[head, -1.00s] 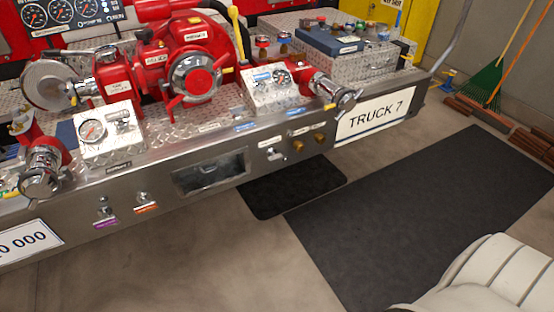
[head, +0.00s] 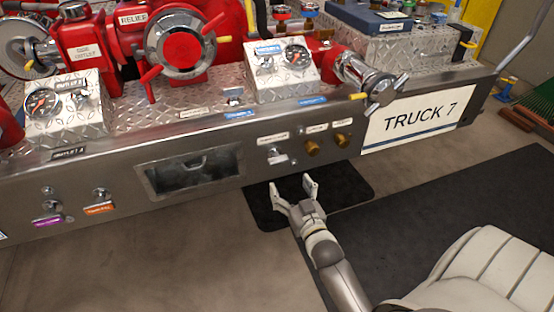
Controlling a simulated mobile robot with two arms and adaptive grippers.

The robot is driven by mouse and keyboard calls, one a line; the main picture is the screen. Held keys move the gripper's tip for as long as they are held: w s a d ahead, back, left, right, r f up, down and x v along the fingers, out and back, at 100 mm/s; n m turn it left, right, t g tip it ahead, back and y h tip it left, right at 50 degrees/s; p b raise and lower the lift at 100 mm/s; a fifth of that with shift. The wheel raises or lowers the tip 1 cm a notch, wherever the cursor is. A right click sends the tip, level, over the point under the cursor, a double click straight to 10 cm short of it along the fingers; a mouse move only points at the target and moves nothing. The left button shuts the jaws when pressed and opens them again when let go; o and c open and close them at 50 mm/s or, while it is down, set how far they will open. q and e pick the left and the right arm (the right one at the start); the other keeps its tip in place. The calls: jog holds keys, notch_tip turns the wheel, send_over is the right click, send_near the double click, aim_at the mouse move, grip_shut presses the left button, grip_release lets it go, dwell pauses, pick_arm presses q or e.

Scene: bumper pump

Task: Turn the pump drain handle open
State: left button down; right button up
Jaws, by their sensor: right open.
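A small silver handle (head: 279,157) sits on the front face of the steel bumper (head: 110,170), under a white label too small to read. Two brass knobs, a left one (head: 312,148) and a right one (head: 342,140), sit to its right. My right gripper (head: 291,186) is open and empty, its two fingers pointing up toward the bumper. In the picture it is just below the silver handle and appears apart from it. Two other silver handles, one with a purple tag (head: 47,221) and one with an orange tag (head: 99,209), are farther left. My left gripper is out of view.
A red pump with a round cap (head: 181,44) and gauge boxes stand on the diamond-plate deck. A red and silver outlet (head: 370,78) juts over the bumper edge, above right of the brass knobs. A TRUCK 7 sign (head: 419,118) is right.

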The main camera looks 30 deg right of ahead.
aim_at(280, 162)
jog(key=x, duration=0.3)
jog(key=r+b+x, duration=0.1)
jog(key=x, duration=0.2)
jog(key=b+x, duration=0.1)
jog(key=x, duration=0.3)
jog(key=shift+w+d+r, duration=0.1)
jog(key=shift+d+r, duration=0.05)
jog(key=shift+r, duration=0.1)
jog(key=shift+w+d, duration=0.1)
jog(key=shift+w, duration=0.35)
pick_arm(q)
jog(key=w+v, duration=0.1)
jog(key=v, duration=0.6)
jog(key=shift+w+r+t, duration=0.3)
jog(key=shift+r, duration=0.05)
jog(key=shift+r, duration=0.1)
pick_arm(e)
jog(key=c, duration=1)
